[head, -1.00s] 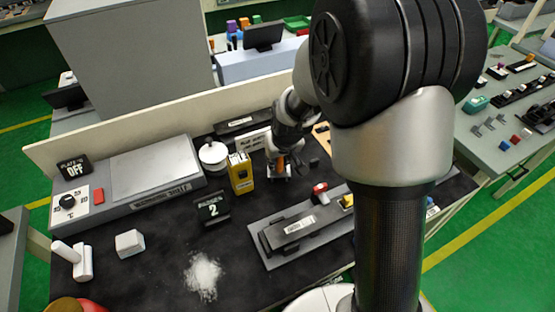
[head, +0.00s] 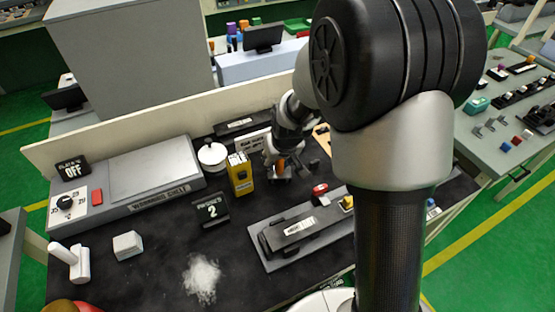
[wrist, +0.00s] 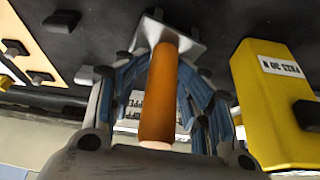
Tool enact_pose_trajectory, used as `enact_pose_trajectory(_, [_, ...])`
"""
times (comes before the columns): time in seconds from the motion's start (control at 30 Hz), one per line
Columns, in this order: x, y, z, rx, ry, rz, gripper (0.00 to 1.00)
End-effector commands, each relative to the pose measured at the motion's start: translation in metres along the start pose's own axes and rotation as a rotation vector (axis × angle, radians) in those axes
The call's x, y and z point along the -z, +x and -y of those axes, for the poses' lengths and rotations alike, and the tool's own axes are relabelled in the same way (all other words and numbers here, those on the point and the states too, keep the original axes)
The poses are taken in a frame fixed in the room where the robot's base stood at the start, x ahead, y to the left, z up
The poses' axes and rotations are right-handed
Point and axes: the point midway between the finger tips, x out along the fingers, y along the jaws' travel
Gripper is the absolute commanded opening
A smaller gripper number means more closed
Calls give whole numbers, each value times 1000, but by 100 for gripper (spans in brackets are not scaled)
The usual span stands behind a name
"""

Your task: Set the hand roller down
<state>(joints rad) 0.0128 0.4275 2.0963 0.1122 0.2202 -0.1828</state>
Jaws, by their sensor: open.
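The hand roller, with an orange-brown handle (wrist: 160,95) and a pale grey metal end (wrist: 172,36), is between the fingers of my gripper (wrist: 160,85) in the wrist view. The fingers with blue inner sides stand on either side of the handle, open. The metal end is at the dark bench top; whether it rests fully on it is hard to tell. In the head view the roller's orange handle (head: 280,166) shows small below my gripper (head: 281,172), near the back of the bench, right of a yellow box.
The yellow box (head: 240,178) stands close to my gripper and also shows in the wrist view (wrist: 262,105). A grey fixture (head: 300,228) lies in front.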

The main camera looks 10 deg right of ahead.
Motion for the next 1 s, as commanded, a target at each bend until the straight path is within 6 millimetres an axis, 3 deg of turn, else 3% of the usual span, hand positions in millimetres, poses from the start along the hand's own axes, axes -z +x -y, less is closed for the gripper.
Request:
enact_pose_trajectory(0.03, [-10,4,1,3,1,24,40])
enact_pose_trajectory(0.3, [-10,3,1,3,1,25,40])
enact_pose_trajectory(0.47, [-4,-10,1,3,1,23,40])
enact_pose_trajectory(0.8, [3,-87,0,1,-1,9,40])
enact_pose_trajectory(1.0, [3,-119,0,1,1,8,40])
